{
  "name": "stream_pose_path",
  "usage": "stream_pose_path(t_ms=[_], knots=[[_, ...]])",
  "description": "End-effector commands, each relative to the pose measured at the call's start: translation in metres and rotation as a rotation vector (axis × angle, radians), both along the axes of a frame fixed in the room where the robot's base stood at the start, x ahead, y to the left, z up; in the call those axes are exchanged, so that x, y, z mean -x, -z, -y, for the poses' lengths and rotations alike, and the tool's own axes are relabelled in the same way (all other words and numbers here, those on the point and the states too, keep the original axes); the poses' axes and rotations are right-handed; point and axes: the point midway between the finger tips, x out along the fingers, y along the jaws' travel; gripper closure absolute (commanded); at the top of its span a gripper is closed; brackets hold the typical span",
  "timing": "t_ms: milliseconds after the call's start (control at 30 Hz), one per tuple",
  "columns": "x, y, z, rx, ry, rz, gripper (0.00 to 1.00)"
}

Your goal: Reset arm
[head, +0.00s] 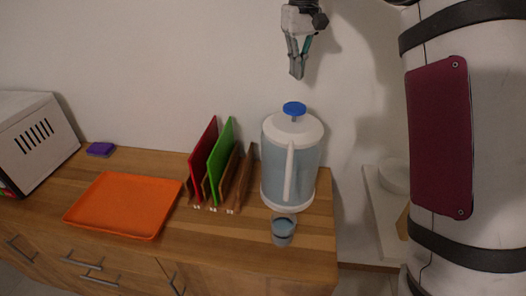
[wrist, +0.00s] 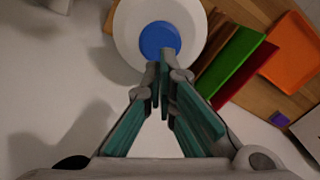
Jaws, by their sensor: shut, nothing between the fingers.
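My gripper (head: 297,72) is shut and empty, pointing down in the air above the white dispenser in the head view. It also shows in the wrist view (wrist: 162,88), where its fingertips overlap the near edge of the blue cap. The dispenser (head: 275,165) is a pale blue jug with a white lid and handle, upright on the wooden counter. Its blue cap (head: 294,108) is on top, below the fingertips with a gap.
Red (head: 204,150) and green (head: 221,160) boards stand in a wooden rack left of the dispenser. An orange tray (head: 125,206), a purple sponge-like block (head: 101,149) and a white box-shaped appliance (head: 35,140) lie farther left. A white wall is behind the counter.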

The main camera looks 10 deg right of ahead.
Motion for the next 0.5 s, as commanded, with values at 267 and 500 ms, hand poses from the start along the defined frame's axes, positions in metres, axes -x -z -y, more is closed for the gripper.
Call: stream_pose_path(t_ms=[267,500], knots=[[0.025,-0.018,0.0,-0.001,0.015,0.037,1.0],[0.101,-0.05,0.001,-0.005,0.061,0.141,1.0]])
